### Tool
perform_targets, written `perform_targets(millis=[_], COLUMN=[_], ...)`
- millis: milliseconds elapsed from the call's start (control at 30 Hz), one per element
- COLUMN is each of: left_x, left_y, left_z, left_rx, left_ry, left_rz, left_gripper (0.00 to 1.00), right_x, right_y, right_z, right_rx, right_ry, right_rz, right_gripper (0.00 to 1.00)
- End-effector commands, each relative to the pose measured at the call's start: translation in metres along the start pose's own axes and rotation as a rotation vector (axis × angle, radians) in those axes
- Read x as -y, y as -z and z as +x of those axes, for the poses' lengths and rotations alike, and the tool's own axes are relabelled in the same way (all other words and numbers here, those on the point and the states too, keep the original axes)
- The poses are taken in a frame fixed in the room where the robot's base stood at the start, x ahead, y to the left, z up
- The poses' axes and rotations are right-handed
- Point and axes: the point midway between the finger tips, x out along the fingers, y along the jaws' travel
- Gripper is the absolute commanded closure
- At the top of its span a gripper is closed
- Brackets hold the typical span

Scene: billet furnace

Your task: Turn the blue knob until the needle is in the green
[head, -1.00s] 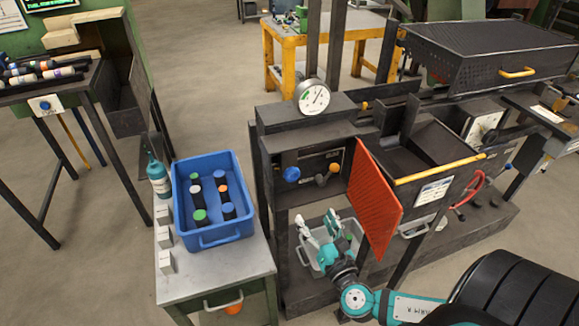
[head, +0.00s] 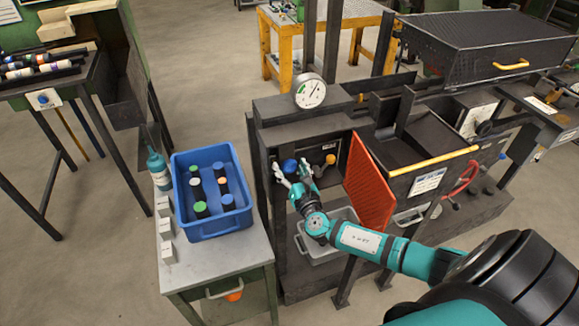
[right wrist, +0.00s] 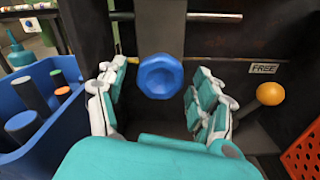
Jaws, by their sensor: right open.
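The blue knob (head: 290,166) is on the dark front of the furnace, below the round gauge (head: 309,92). The gauge has a white face with a green patch on its left side; its thin needle seems to point up and right, away from the green, but it is small. My right gripper (head: 292,177) is at the knob, open. In the right wrist view the blue knob (right wrist: 160,76) sits between the spread fingers of my right gripper (right wrist: 155,85), with a gap on both sides. My left gripper is not in view.
An orange ball-ended lever (head: 330,159) is right of the knob, by a FREE label (right wrist: 264,68). A perforated red panel (head: 370,185) juts out farther right. A blue crate (head: 243,214) of dark cylinders stands on the left bench. A grey bin (head: 325,250) is below.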

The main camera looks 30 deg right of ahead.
Motion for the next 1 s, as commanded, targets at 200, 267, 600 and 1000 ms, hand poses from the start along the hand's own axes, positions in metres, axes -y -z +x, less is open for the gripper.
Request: perform_targets(millis=[200,267,600,1000], left_x=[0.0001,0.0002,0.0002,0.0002], left_y=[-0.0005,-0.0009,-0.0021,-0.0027], left_z=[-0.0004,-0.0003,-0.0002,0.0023], left_rx=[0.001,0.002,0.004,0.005], left_ry=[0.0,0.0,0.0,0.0], left_rz=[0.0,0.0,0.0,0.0], left_gripper=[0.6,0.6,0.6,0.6], right_x=[-0.0001,-0.0001,0.0,0.0004], right_y=[0.0004,0.0004,0.0001,0.0007], right_z=[0.0062,0.0061,0.0059,0.0058], right_rx=[-0.002,-0.002,-0.001,0.0], right_ry=[-0.001,-0.001,0.0,0.0], right_rz=[0.0,0.0,0.0,0.013], right_gripper=[0.32,0.32,0.63,0.89])
